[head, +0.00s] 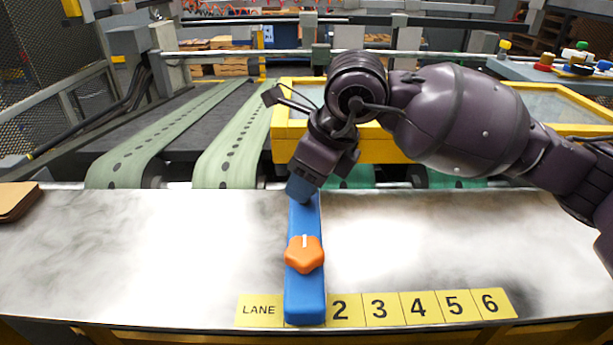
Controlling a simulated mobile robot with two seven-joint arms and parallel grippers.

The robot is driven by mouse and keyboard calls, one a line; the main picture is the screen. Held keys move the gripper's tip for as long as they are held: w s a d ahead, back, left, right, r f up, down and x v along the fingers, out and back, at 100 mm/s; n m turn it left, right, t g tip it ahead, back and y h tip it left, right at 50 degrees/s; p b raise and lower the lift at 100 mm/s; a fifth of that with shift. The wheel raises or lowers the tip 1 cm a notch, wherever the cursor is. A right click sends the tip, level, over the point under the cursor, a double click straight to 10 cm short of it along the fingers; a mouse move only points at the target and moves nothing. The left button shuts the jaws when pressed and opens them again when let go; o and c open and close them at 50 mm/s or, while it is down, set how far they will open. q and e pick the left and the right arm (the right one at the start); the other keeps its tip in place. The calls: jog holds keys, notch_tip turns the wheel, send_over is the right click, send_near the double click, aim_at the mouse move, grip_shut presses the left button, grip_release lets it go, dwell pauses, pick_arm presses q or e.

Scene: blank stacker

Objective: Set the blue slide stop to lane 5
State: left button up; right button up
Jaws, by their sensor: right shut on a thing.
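The blue slide stop (306,299) lies on the metal table, long and narrow, pointing from the front edge towards the belts. An orange star-shaped knob (304,254) with a white mark sits on it. Its front end covers the spot between the word LANE and the 2 on the yellow lane strip (378,309). The 5 (455,306) is visible farther right on the strip. My right gripper (302,190) is shut on the far end of the blue slide stop; the arm partly hides that end. My left gripper does not show.
The metal table (420,240) is clear to the right of the stop. Brown sheets (17,201) lie at its left edge. Green belts (150,140) and a yellow-framed panel (283,140) stand behind. Coloured buttons (577,60) are at the upper right.

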grip_shut()
jog(key=d, duration=1.4)
jog(key=shift+d, duration=0.55)
jog(key=o, duration=1)
grip_release()
jog(key=shift+o, duration=0.2)
jog(key=v, duration=1.1)
